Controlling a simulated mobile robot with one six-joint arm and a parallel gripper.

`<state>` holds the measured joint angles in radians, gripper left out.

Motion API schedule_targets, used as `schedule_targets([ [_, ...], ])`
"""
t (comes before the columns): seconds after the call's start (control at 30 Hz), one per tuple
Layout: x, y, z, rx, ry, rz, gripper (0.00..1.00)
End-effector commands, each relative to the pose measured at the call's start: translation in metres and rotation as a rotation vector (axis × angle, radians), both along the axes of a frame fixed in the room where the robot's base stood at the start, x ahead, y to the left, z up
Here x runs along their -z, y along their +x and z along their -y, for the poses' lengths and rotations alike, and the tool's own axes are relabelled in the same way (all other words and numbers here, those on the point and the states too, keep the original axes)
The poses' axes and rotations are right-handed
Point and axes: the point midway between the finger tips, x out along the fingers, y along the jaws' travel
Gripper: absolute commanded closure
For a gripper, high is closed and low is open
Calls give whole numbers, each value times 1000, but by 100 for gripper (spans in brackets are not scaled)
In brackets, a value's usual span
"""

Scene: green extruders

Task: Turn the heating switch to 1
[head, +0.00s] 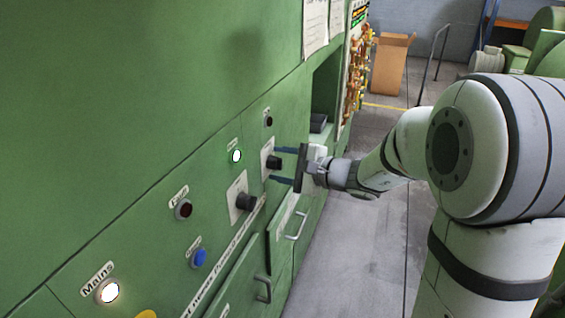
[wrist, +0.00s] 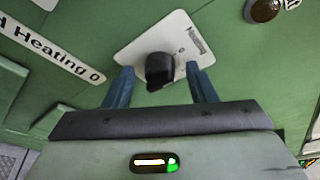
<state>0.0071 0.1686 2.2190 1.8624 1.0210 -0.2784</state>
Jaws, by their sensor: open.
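The switch is a black rotary knob (wrist: 160,70) on a white plate (wrist: 135,50) on the green panel. In the head view, this appears to be the farther of two black knobs (head: 273,162). A strip reading "Heating 0" (wrist: 55,50) is at the left in the wrist view. My gripper (wrist: 159,67) is open, with one blue finger on each side of the knob and visible gaps between them. In the head view, my gripper (head: 272,165) faces the panel at this knob. I cannot tell the knob's exact setting.
A nearer black knob (head: 246,202), a lit white lamp (head: 236,156), a dark red button (head: 184,208), a blue button (head: 199,258) and a lit Mains lamp (head: 108,291) are on the panel. Drawer handles (head: 296,226) stick out below. The floor (head: 345,255) beside the panel is clear.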

Motion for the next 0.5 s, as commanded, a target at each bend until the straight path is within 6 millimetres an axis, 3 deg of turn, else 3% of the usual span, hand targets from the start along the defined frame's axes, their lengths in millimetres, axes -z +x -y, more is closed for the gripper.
schedule_targets([
  [0.23, 0, 1, -1, 1, -1, 1, 49],
  [0.5, 0, 1, 0, 1, -1, 1, 71],
])
